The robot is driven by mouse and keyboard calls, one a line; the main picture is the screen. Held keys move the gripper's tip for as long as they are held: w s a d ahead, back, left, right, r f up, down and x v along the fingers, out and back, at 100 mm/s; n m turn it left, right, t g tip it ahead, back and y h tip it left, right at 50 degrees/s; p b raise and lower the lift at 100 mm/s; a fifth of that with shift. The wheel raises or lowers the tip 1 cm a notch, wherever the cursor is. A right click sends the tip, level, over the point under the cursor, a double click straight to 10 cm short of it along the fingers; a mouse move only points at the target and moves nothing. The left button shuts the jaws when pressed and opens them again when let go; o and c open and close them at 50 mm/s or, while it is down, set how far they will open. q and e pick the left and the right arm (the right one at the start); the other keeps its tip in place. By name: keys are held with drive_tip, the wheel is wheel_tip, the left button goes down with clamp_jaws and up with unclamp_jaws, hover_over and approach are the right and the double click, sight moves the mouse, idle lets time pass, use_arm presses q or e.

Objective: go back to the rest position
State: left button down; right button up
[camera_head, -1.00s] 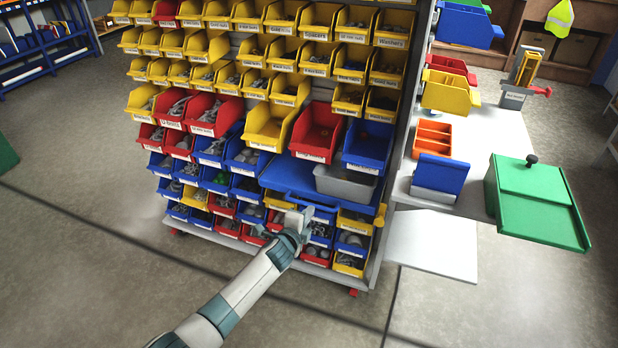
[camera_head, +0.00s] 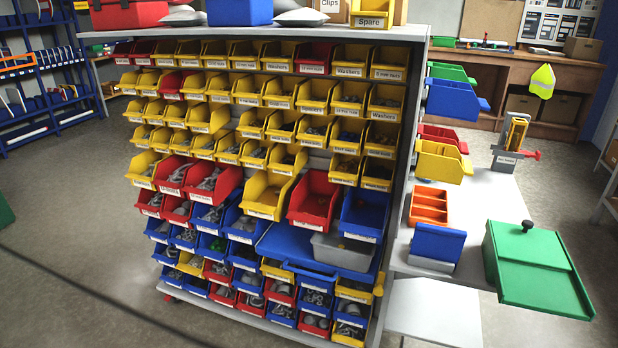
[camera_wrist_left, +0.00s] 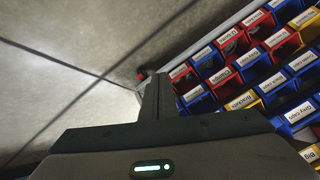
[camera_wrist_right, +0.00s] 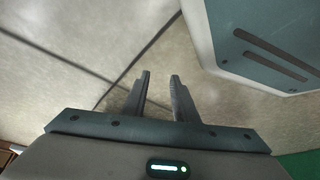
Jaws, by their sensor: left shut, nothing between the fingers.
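My left gripper (camera_wrist_left: 157,78) shows in the left wrist view with its dark fingers pressed together and nothing between them. It points over the grey floor, beside the lower labelled bins of the rack. My right gripper (camera_wrist_right: 160,75) shows in the right wrist view with its two fingers apart and empty, over bare floor. Neither arm shows in the head view.
A tall rack of yellow, red and blue bins (camera_head: 310,195) fills the middle. A side shelf (camera_head: 490,195) holds an orange tray (camera_head: 429,207) and a green box (camera_head: 535,270). Floor (camera_head: 60,230) on the left is clear. A teal-grey panel (camera_wrist_right: 265,45) is near my right gripper.

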use_arm(q)
drive_tip(key=s+a+f+n+g, duration=0.1)
drive_tip(key=s+a+f+n, duration=0.2)
drive_tip(key=s, duration=0.9)
drive_tip(key=s+a+f+n+g+y, duration=0.1)
drive_tip(key=s+a+f+n, duration=0.3)
drive_tip(key=s, duration=0.8)
drive_tip(key=shift+a+f+g+p, duration=0.35)
drive_tip(key=shift+f+g, duration=0.25)
drive_tip(key=shift+f, duration=0.15)
drive_tip(key=shift+s, duration=0.1)
